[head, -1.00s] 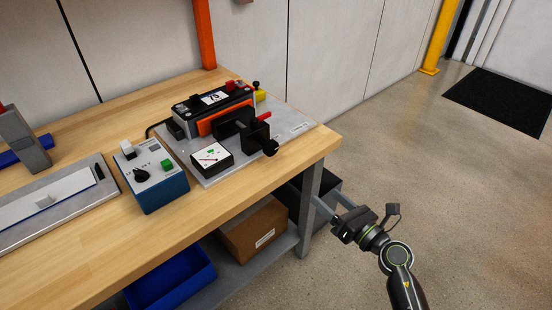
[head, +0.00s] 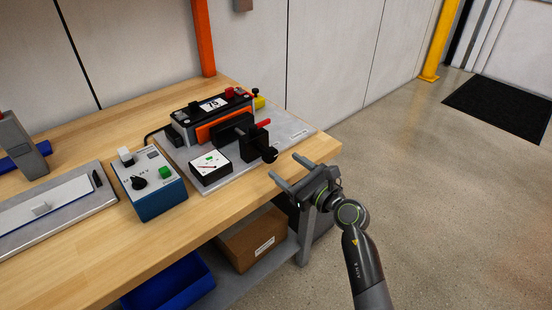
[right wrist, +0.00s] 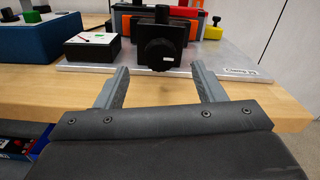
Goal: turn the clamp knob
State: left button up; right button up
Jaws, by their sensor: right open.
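The clamp knob (head: 269,155) is a round black knob on the front of the black clamp block (head: 252,142), on a grey metal plate (head: 213,188). In the right wrist view the knob (right wrist: 160,54) faces me, just beyond and above the gap between the fingers. My right gripper (head: 286,170) is open and empty, near the table's front edge, with its fingers pointing toward the knob and apart from it. The fingers also show in the right wrist view (right wrist: 162,84). A black battery module with an orange band (head: 212,130) sits behind the clamp. My left gripper is not in view.
A small black gauge box (head: 210,166) stands left of the clamp. A blue control box (head: 149,183) with a black dial and green button is farther left. Below the table are a cardboard box (head: 252,243) and a blue bin (head: 168,283).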

aim_at(273, 157)
jog(key=x, duration=0.4)
jog(key=shift+w+a, duration=0.3)
jog(key=shift+w, duration=0.2)
jog(key=shift+c, duration=0.4)
